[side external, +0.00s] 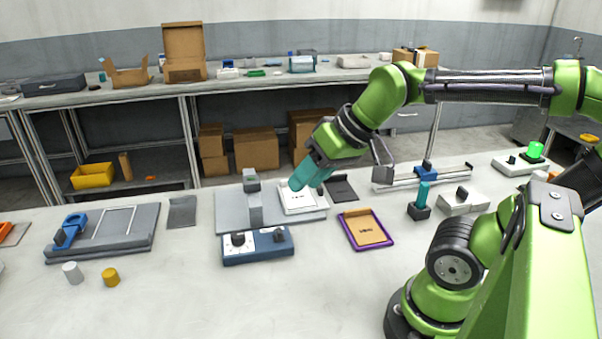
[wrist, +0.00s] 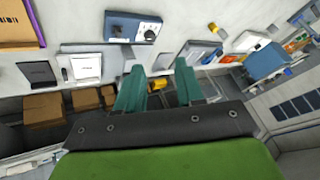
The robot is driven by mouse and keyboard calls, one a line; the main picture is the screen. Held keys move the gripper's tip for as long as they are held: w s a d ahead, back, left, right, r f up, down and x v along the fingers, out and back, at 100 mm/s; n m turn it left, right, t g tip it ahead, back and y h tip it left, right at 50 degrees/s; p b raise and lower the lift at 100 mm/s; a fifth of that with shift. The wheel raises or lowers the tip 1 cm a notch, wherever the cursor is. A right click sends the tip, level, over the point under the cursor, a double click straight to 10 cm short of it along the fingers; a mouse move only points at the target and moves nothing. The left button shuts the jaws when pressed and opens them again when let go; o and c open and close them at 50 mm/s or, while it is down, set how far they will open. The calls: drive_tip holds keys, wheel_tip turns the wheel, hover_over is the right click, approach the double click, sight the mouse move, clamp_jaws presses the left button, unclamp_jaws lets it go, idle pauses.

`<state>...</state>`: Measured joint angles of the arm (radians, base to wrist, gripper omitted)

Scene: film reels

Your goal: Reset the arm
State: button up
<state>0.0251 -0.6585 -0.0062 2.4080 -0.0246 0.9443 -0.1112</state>
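My gripper (side external: 308,178) has teal fingers and hangs tilted above the middle of the bench, in front of the white card plate in the side view. In the wrist view my gripper (wrist: 158,74) shows its two teal fingers apart, with nothing held between them. My green arm reaches in from the right, bent at the elbow. From the side view, the exact height of the fingertips above the bench cannot be told.
Near the gripper are a white card (side external: 301,199), a blue control box (side external: 258,245), a purple-rimmed tray (side external: 366,230) and a teal-handled tool (side external: 421,201). A grey fixture (side external: 104,233) stands left. The front of the bench is mostly clear.

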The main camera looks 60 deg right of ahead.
drive_tip(key=shift+s+a+f+m, duration=0.2)
drive_tip(key=shift+s+f, duration=0.15)
drive_tip(key=shift+s, duration=0.15)
drive_tip(key=shift+s+a+f+m, duration=0.2)
drive_tip(key=shift+s+f, duration=0.1)
drive_tip(key=shift+s, duration=0.15)
drive_tip(key=shift+c, duration=0.4)
